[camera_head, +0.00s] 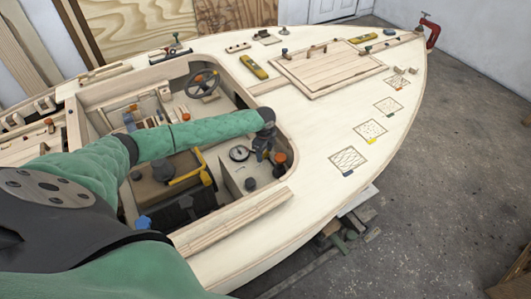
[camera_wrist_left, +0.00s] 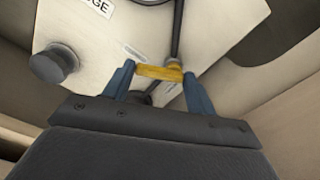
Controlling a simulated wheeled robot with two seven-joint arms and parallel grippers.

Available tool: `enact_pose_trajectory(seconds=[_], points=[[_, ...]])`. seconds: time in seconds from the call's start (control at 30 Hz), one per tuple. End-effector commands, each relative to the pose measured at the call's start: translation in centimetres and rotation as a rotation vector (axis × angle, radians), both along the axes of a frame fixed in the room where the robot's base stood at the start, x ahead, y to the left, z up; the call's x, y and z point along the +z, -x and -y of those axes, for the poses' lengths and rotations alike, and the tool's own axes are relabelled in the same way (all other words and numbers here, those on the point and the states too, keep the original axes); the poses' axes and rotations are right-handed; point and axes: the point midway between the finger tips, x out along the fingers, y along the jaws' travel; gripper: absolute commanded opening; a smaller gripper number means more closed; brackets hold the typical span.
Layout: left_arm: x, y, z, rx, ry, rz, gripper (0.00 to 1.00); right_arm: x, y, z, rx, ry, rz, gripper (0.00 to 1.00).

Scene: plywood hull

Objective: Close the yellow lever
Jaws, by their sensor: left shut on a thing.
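The yellow lever (camera_wrist_left: 158,73) shows in the left wrist view, lying crosswise between my fingertips. Its right end meets a small brass-coloured fitting on a dark pipe. My left gripper (camera_wrist_left: 160,78) has its two blue fingers shut on the lever, one at each end. In the head view my left gripper (camera_head: 264,154) is at the pale panel in the cockpit well, right of the round gauge (camera_head: 239,153). There the lever is hidden or too small to make out. My right gripper is not in view.
A dark knob (camera_wrist_left: 54,63) sits on the pale panel (camera_wrist_left: 105,45), left of the lever. An orange-topped part (camera_head: 279,159) stands right beside my left gripper. The cockpit rim and a wooden rail (camera_head: 232,222) enclose the well. The foredeck to the right has open space.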

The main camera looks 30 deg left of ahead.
Motion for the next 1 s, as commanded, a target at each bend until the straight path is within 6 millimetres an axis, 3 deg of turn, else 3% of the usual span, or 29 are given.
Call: enact_pose_trajectory(seconds=[0.3, 0.6, 1.0], points=[[0.1, -0.3, -0.5, -0.257, -0.001, 0.003, 0.33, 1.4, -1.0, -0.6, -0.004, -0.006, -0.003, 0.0], [0.2, -0.4, -0.8, -0.405, 0.0, 0.003, 0.33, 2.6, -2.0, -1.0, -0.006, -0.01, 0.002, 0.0], [0.2, -0.5, -0.9, -0.457, 0.0, 0.004, 0.33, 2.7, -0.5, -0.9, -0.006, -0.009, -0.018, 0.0]])
